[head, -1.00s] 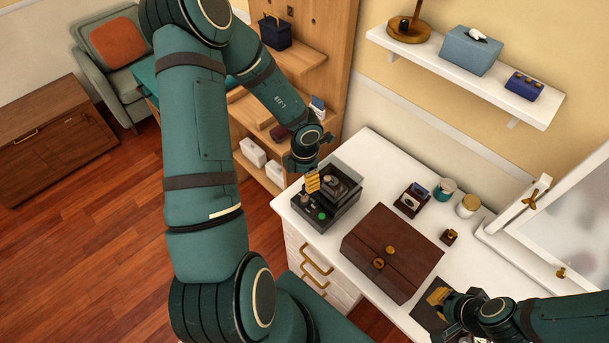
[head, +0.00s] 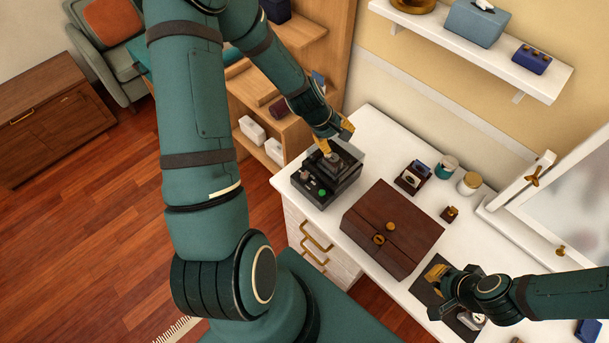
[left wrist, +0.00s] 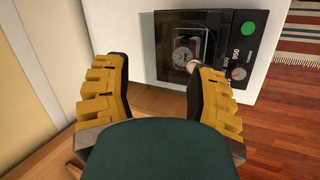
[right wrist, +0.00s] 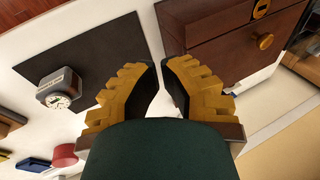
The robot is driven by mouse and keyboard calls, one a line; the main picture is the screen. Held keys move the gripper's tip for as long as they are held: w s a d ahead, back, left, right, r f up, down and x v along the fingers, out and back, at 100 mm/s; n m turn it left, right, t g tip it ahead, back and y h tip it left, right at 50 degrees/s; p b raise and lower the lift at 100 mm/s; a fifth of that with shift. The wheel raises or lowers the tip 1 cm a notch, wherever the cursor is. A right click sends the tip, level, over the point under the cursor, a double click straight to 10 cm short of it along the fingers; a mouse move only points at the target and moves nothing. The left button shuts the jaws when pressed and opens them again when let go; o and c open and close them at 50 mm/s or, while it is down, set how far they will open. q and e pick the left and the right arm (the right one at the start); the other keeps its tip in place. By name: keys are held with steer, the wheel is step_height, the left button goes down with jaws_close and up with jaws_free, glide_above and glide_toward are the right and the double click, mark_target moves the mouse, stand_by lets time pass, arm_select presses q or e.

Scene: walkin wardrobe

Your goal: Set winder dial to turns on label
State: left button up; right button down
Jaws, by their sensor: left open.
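The black watch winder (head: 345,190) stands at the left end of the white dresser top. It has a clear-lidded compartment, a green button (head: 322,193) and a knob. In the left wrist view its control panel (left wrist: 233,50) shows the green button, a grey-red dial (left wrist: 238,73) and white print too small to read surely. A watch (left wrist: 185,48) shows behind the clear lid. My left gripper (head: 335,138) is open and empty at the winder's back edge, fingers spread. A small pale round part shows by one fingertip. My right gripper (right wrist: 161,68) is shut and empty above the dark mat.
A watch (right wrist: 58,92) rests on the mat. Small jars and a watch stand are behind the box. A mirror (head: 575,200) stands at right; a shelf hangs above.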

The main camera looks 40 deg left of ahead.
arm_select(q)
steer(key=s+f+m+g, duration=0.1)
steer(key=s+m+g, duration=0.2)
steer(key=s+m, duration=0.35)
steer(key=m+g+y+b, duration=0.1)
steer(key=m+g+y, duration=0.15)
steer(key=m, duration=0.45)
glide_toward(304, 175)
steer(key=shift+t+y, duration=0.25)
steer(key=shift+t, duration=0.2)
steer(key=f+b, duration=0.1)
steer(key=f, duration=0.5)
steer(key=f+b, duration=0.1)
steer(key=f, duration=0.3)
steer(key=shift+s+d+f+b, duration=0.1)
steer(key=shift+s+d+b, duration=0.15)
steer(key=shift+s+b, duration=0.1)
steer(key=shift+o, duration=0.2)
jaws_close()
